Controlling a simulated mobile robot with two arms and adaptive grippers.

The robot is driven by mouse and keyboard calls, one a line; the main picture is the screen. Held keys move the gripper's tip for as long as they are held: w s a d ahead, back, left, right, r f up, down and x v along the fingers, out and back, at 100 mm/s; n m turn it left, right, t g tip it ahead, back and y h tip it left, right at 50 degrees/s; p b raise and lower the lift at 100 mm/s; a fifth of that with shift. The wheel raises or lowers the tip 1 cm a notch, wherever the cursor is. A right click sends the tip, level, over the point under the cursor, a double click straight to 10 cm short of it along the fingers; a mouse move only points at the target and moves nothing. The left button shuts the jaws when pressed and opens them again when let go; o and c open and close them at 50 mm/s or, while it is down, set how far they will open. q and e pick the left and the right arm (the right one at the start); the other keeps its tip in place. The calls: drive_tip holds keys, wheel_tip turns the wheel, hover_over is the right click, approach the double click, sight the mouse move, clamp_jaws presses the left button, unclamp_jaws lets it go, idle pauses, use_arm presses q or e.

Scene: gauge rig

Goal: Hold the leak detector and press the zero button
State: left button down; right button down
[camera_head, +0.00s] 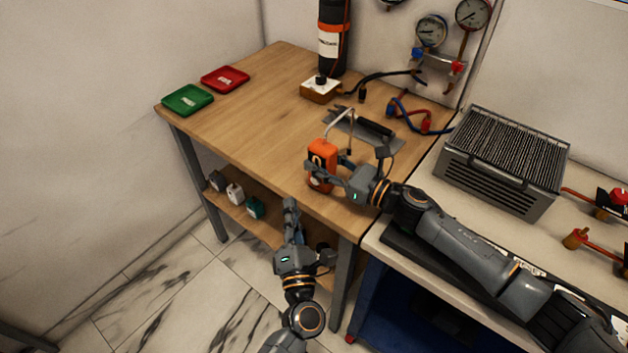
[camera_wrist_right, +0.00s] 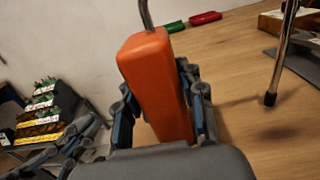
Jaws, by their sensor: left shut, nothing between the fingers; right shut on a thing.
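The leak detector (camera_head: 321,155) is an orange hand-held box with a bent metal probe rising from its top. My right gripper (camera_head: 328,173) is shut on it near the front edge of the wooden table. In the right wrist view the orange body (camera_wrist_right: 156,85) stands between the two fingers, slightly tilted. The side with the zero button cannot be made out; a dark patch shows on its face in the head view. My left gripper (camera_head: 291,206) is shut and empty, below and left of the detector, in front of the table edge.
A green tray (camera_head: 188,100) and a red tray (camera_head: 225,79) lie at the table's far left. A dark cylinder (camera_head: 334,40), a small box (camera_head: 320,90) and hoses (camera_head: 421,122) are at the back. A grey finned unit (camera_head: 505,160) stands right. The table's left middle is clear.

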idle(0.4)
drive_tip(key=c, duration=0.7)
unclamp_jaws()
drive_tip(key=shift+c, duration=0.2)
